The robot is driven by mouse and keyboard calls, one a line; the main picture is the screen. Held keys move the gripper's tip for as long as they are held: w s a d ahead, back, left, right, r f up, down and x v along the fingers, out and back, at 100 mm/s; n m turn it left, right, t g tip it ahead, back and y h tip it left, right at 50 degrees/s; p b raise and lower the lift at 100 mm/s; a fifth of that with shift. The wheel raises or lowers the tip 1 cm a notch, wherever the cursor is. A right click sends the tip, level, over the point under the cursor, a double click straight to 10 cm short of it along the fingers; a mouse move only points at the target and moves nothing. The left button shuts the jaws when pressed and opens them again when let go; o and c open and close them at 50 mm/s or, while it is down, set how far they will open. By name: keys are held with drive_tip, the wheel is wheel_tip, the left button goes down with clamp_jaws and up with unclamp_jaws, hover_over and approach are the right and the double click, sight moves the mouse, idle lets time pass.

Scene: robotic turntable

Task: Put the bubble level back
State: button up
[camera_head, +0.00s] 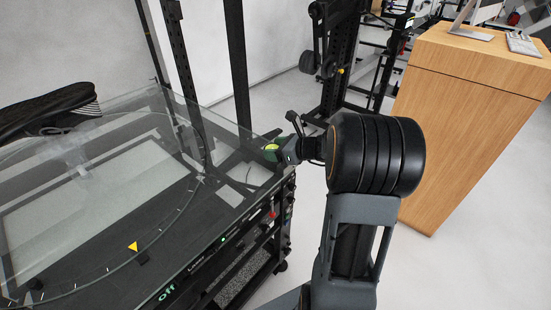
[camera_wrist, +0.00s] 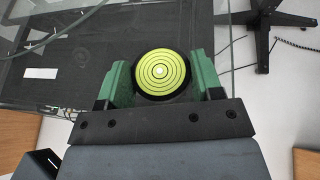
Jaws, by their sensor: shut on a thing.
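The bubble level (camera_wrist: 161,73) is a round yellow-green disc with black concentric rings and a dark rim. It sits between the two green fingers of my gripper (camera_wrist: 162,82) in the wrist view, and the gripper is shut on it. In the head view my gripper (camera_head: 281,152) is at the right corner of the turntable, with the yellow-green level (camera_head: 271,148) showing small at its tip. The fingers partly hide the level there. I cannot tell whether the level touches the surface below.
A wooden cabinet (camera_head: 465,120) stands at the right. A black rack (camera_head: 335,60) is behind my arm. Open floor lies between.

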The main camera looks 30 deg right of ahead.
sight(275, 164)
drive_tip(key=shift+w+d+f, duration=0.15)
drive_tip(key=shift+w+f, duration=0.2)
drive_tip(key=shift+f, duration=0.15)
drive_tip(key=shift+f+b, duration=0.4)
drive_tip(key=shift+f, duration=1.05)
drive_tip(key=shift+f, duration=0.1)
drive_tip(key=shift+f, duration=0.15)
drive_tip(key=o, duration=1)
drive_tip(key=shift+o, duration=0.2)
